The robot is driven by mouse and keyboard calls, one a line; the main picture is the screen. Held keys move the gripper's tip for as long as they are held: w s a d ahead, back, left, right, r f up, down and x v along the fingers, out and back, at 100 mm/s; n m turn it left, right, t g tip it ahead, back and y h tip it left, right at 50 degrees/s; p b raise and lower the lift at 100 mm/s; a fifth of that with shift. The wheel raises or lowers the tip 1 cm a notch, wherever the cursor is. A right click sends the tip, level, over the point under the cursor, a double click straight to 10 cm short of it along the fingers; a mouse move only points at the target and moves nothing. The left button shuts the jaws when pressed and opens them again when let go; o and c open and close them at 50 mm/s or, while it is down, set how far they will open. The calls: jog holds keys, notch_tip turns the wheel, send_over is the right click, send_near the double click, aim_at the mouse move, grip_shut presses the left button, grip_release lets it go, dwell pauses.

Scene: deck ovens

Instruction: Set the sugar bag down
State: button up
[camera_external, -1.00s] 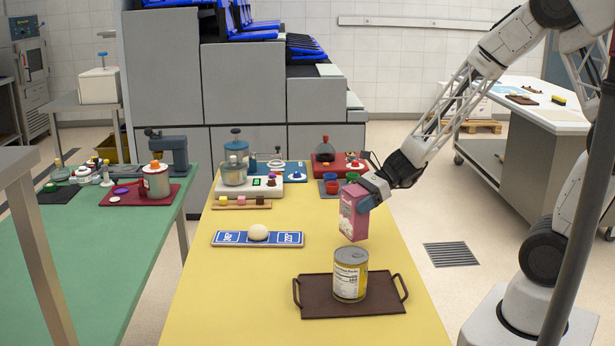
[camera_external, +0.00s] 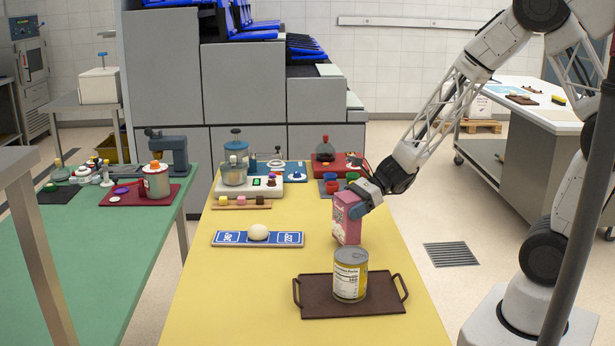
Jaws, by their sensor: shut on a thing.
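The sugar bag, seen as a pink box-like pack (camera_external: 346,222), is upright and slightly tilted behind the can on the yellow table (camera_external: 225,290). My gripper (camera_external: 358,205) is shut on its upper part from the right. The bag's base is low over the table, or touching it; I cannot tell which. The can hides a little of the area in front of it.
A yellow-labelled can (camera_external: 350,275) stands on a brown tray (camera_external: 318,305) in front of the bag. A blue board (camera_external: 228,238) with a dough ball (camera_external: 258,233) lies to the left. Small cups (camera_external: 331,187) and appliances stand behind. Table between board and bag is clear.

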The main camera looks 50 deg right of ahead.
jog(key=shift+f, duration=0.65)
jog(key=shift+f, duration=0.1)
jog(key=o, duration=1.3)
jog(key=shift+o, duration=0.2)
jog(key=shift+d, duration=0.1)
jog(key=v, duration=1.2)
jog(key=shift+s, duration=0.15)
